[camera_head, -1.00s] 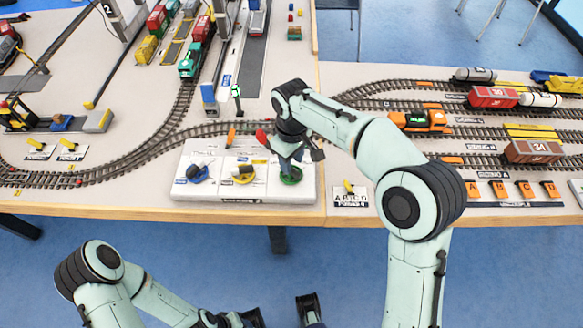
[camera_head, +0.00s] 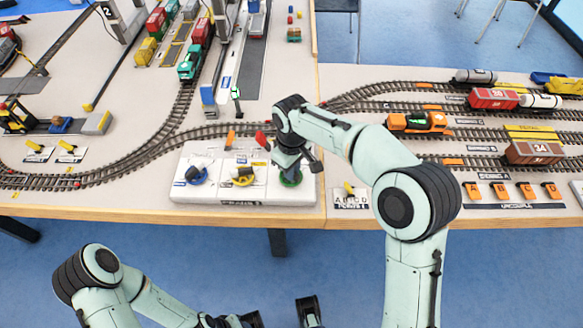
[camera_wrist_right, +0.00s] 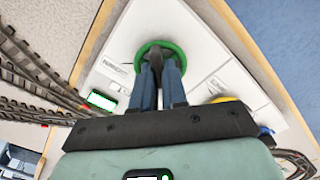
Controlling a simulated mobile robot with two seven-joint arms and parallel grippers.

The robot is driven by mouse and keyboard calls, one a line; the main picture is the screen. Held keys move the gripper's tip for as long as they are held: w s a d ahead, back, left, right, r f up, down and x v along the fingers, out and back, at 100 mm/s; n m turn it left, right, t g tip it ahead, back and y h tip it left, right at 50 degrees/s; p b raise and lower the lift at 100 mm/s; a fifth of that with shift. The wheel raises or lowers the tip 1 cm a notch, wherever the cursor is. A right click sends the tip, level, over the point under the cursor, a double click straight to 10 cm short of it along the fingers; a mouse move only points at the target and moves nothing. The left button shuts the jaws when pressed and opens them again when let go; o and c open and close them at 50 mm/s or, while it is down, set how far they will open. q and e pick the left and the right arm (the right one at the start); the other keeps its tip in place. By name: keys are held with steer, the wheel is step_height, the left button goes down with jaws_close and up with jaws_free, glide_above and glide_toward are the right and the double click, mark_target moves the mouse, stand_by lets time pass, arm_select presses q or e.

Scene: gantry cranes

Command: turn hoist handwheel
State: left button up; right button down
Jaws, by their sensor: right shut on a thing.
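The green handwheel (camera_head: 291,179) sits at the right end of the white control panel (camera_head: 240,202). My right gripper (camera_head: 289,170) points down onto it. In the right wrist view, the two blue-grey fingers of the right gripper (camera_wrist_right: 160,72) are close together, shut on the middle of the green handwheel (camera_wrist_right: 146,49). The fingers hide the hub. My left gripper (camera_head: 281,318) is at the bottom edge of the head view, with its dark fingers spread apart, away from the table and empty.
A blue wheel (camera_head: 197,178) and a yellow wheel (camera_head: 243,180) share the panel, left of the green one. Curved track (camera_head: 150,150) runs behind the panel. An orange locomotive (camera_head: 417,122) and wagons stand on the right tracks.

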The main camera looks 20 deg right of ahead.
steer(key=shift+m, duration=0.3)
steer(key=shift+r+m+p, duration=0.1)
steer(key=shift+m+p, duration=0.55)
steer(key=shift+m, duration=0.15)
steer(key=m+p, duration=0.1)
steer(key=m, duration=0.2)
steer(key=shift+a+m+p, duration=0.1)
steer(key=shift+m+p, duration=0.2)
steer(key=shift+m, duration=0.1)
steer(key=m+p, duration=0.1)
steer(key=m, duration=0.2)
steer(key=shift+m+p, duration=0.55)
steer(key=shift+m, duration=1.55)
steer(key=shift+w, duration=0.1)
steer(key=c, duration=1.2)
jaws_free()
steer(key=shift+o, duration=0.2)
